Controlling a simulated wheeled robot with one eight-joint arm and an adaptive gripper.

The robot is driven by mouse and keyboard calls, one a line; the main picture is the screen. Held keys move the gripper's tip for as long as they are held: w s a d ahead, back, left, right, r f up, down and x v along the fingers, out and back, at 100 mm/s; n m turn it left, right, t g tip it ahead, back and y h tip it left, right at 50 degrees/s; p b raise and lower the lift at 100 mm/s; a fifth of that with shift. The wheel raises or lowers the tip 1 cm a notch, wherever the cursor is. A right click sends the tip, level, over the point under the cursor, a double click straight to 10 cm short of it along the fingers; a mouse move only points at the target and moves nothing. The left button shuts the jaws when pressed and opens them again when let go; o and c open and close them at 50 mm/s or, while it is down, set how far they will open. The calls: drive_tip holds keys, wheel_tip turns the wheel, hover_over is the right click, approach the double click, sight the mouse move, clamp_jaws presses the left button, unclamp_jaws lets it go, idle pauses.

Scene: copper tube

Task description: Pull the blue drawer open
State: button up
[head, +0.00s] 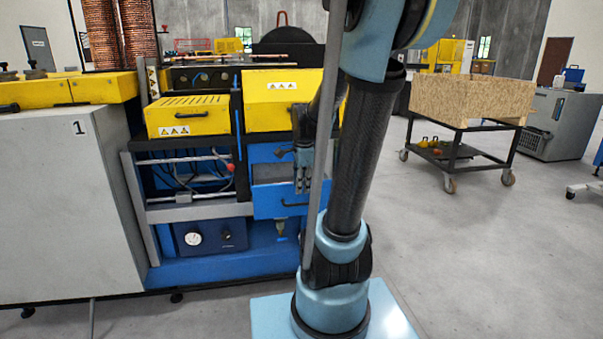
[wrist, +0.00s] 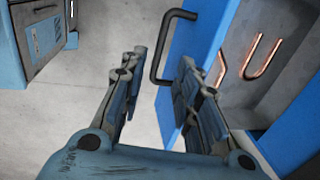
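The blue drawer (head: 270,206) is in the machine's lower right part in the head view. It stands at least partly open, with its grey inside showing above the front. In the wrist view the drawer front (wrist: 200,35) carries a black bar handle (wrist: 178,13), and bent copper tubes (wrist: 264,58) lie inside. My gripper (wrist: 160,75) is open, one finger on each side of the handle's near end in the picture. I cannot tell whether either finger touches it. In the head view my gripper (head: 303,172) is in front of the drawer's right part.
A grey cabinet (head: 65,200) marked 1 stands left of the drawer. Yellow covers (head: 188,115) with handles sit above. A wheeled cart (head: 465,150) with a wooden box is to the right. The grey floor (head: 470,260) between is clear.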

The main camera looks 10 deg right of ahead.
drive_tip(key=shift+s+r, duration=0.25)
drive_tip(key=shift+r, duration=0.95)
drive_tip(key=shift+s+r, duration=0.2)
drive_tip(key=shift+r, duration=0.95)
drive_tip(key=s+f+n, duration=0.5)
drive_tip(key=s+n, duration=0.4)
drive_tip(key=s+f+n, duration=0.5)
drive_tip(key=s+n, duration=0.4)
drive_tip(key=s, duration=0.1)
drive_tip(key=shift+a, duration=0.2)
drive_tip(key=shift+w, duration=0.1)
